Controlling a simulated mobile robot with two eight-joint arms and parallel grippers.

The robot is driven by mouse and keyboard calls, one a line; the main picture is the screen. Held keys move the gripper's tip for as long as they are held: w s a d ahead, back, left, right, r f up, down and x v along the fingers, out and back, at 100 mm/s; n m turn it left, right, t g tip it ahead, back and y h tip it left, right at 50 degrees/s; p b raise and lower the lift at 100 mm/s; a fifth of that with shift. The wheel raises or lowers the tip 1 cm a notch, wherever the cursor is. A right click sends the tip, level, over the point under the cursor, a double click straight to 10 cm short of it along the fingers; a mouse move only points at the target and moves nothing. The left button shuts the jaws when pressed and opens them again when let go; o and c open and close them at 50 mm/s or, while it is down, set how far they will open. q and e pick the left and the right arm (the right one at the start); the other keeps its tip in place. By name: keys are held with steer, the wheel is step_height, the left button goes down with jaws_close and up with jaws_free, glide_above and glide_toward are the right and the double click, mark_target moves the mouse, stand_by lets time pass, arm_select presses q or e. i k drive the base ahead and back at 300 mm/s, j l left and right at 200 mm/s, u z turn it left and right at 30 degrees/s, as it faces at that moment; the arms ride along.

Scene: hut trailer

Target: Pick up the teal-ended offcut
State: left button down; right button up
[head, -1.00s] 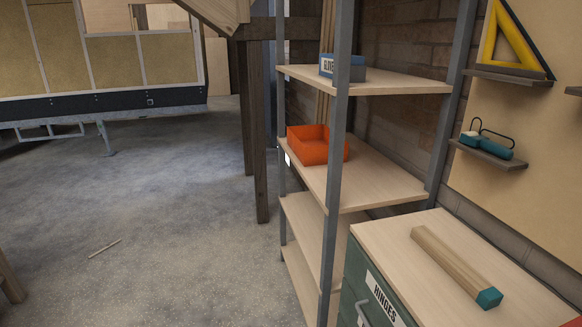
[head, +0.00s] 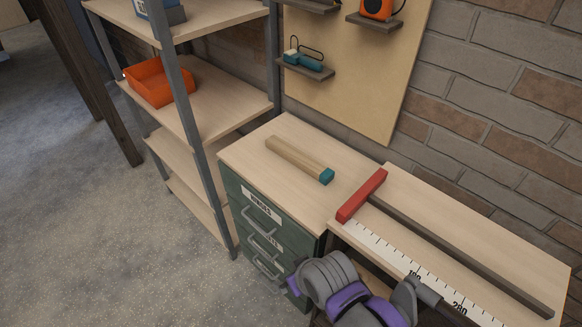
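The teal-ended offcut (head: 298,158) is a pale square wooden bar with one teal end (head: 327,177). It lies flat on the light wood top of the green drawer cabinet (head: 243,155), with the teal end toward the right and nearer me. Nothing touches it from above. A purple and grey part of one of my arms shows at the bottom, well below the offcut. I cannot make out any gripper fingers there.
Right of the cabinet is a bench (head: 500,222) with a ruler strip (head: 395,262) and a red-ended dark bar (head: 362,195). A metal shelf unit (head: 190,110) holding an orange bin (head: 160,82) stands left. Wall ledges (head: 308,68) hang behind. Open floor (head: 90,230) lies left.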

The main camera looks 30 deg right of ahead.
mark_target(318, 171)
steer(key=k+j+z, duration=0.2)
steer(key=k+z, duration=0.15)
steer(key=z, duration=0.15)
steer(key=k+j+z, duration=0.1)
steer(key=k+z, duration=0.6)
steer(key=z, duration=0.25)
